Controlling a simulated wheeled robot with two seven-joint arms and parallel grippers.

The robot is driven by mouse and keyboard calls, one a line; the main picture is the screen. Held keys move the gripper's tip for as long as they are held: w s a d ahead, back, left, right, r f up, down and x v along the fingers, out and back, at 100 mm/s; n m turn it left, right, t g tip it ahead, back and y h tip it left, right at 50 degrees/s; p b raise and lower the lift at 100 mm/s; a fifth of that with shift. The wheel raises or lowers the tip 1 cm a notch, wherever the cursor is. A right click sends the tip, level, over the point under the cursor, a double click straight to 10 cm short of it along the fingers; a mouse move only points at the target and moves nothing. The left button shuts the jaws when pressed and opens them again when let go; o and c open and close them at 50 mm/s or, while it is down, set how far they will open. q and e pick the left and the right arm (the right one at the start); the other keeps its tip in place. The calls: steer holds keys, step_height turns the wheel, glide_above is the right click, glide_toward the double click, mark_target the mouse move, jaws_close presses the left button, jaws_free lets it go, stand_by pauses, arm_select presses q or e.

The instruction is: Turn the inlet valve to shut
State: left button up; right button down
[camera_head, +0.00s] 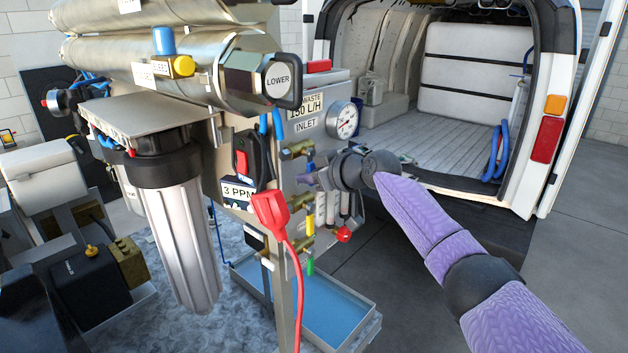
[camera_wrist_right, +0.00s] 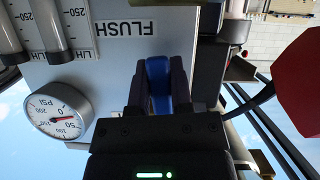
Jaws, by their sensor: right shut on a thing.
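The inlet valve is a brass body (camera_head: 297,151) on the panel, just below the INLET label (camera_head: 305,125). A bit of its blue handle (camera_head: 311,162) shows beside my right gripper (camera_head: 310,179). In the wrist view my right gripper (camera_wrist_right: 160,75) is shut on the blue handle (camera_wrist_right: 159,88), with one dark finger on each side of it. The fingers and wrist hide much of the valve, so I cannot tell how far the handle is turned. My left gripper is not in view.
A pressure gauge (camera_head: 343,120) sits close above my right wrist. Yellow (camera_head: 307,224) and green (camera_head: 310,265) valve handles lie below. A red plug-like part (camera_head: 270,208) with a red cable hangs in front. A blue-lined tray (camera_head: 335,308) lies underneath. The open van stands behind.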

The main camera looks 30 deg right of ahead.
steer(key=shift+s+a+f+m+y, duration=0.1)
steer(key=shift+a+m+y, duration=0.2)
steer(key=shift+m, duration=0.1)
stand_by(0.4)
steer(key=c, duration=0.5)
jaws_free()
steer(key=shift+s+d, duration=0.1)
steer(key=b+v, duration=0.3)
steer(key=v, duration=0.6)
steer(key=shift+s+d+r, duration=0.1)
steer(key=shift+s+r, duration=0.15)
steer(key=shift+r, duration=0.1)
